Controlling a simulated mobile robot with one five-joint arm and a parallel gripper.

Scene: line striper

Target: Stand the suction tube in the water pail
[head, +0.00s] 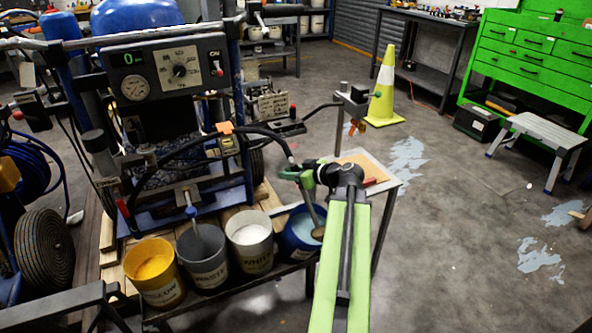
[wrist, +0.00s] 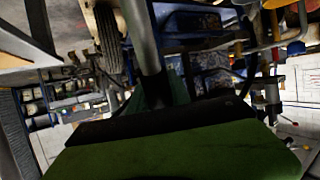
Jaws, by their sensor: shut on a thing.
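The suction tube (head: 309,208) is a grey tube, tilted, with a tan foot at its lower end. My gripper (head: 305,176) is shut on its upper part, where a dark hose joins. A blue pail (head: 290,246) with pale liquid, apparently the water pail, stands at the right end of the pail row. The tube's foot overlaps the right side of its mouth; I cannot tell whether it is inside or above. In the wrist view the tube (wrist: 143,40) runs up from my gripper, whose fingertips are hard to make out.
The white pail (head: 250,258), grey waste pail (head: 204,270) and yellow pail (head: 158,285) stand left of the blue one. The striper machine (head: 165,75) rises behind them. A small table (head: 370,160) is beyond my gripper. Open floor lies to the right.

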